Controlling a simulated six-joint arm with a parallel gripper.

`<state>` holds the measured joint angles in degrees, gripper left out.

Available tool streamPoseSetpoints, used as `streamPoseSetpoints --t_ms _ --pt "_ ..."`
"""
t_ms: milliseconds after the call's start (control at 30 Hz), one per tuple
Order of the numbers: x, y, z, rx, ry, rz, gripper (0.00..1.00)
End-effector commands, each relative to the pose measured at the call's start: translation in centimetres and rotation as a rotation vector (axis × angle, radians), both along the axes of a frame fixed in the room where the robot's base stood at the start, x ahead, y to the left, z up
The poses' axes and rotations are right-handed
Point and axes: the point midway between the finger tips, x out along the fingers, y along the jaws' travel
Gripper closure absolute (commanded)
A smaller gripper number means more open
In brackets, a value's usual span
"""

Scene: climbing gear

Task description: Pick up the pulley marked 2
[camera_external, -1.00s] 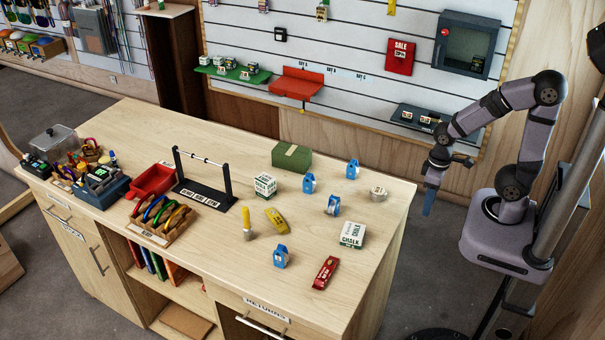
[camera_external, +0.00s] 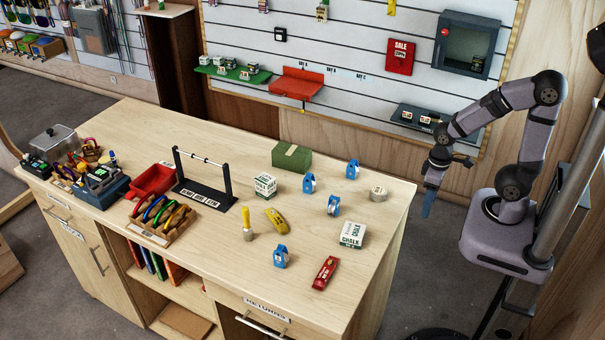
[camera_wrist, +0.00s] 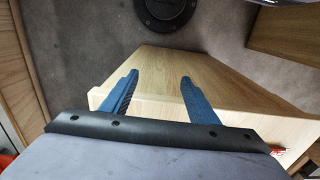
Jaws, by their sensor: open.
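Three blue pulleys are on the bench in the outside view: one at the back (camera_external: 352,170), one in the middle (camera_external: 333,205) and one nearer the front (camera_external: 281,256). Another blue piece (camera_external: 309,183) stands left of the back one and looks like a pulley too. Their number marks are too small to read. My gripper (camera_external: 429,203) hangs past the right edge of the bench, apart from all of them. In the wrist view my gripper (camera_wrist: 158,88) is open and empty, its blue fingers spread over a bare bench corner.
Around the pulleys on the bench (camera_external: 385,225) are chalk boxes (camera_external: 352,234), a tape roll (camera_external: 378,193), a yellow item (camera_external: 277,221), a brush (camera_external: 247,225), a red packet (camera_external: 325,273) and a green box (camera_external: 291,157). A black stand (camera_external: 205,194) is further left.

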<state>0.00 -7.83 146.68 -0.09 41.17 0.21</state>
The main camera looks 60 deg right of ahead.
Motion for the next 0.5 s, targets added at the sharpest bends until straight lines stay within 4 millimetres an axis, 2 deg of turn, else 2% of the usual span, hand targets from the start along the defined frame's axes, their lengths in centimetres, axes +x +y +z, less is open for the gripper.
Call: streamPoseSetpoints --t_ms 167,467,500 --pt "0.1 0.0 0.9 0.0 -0.004 0.0 0.45" --pt "0.1 0.0 5.2 0.0 -0.007 0.0 0.45" --pt "0.5 0.5 4.8 0.012 -0.019 0.011 0.45"
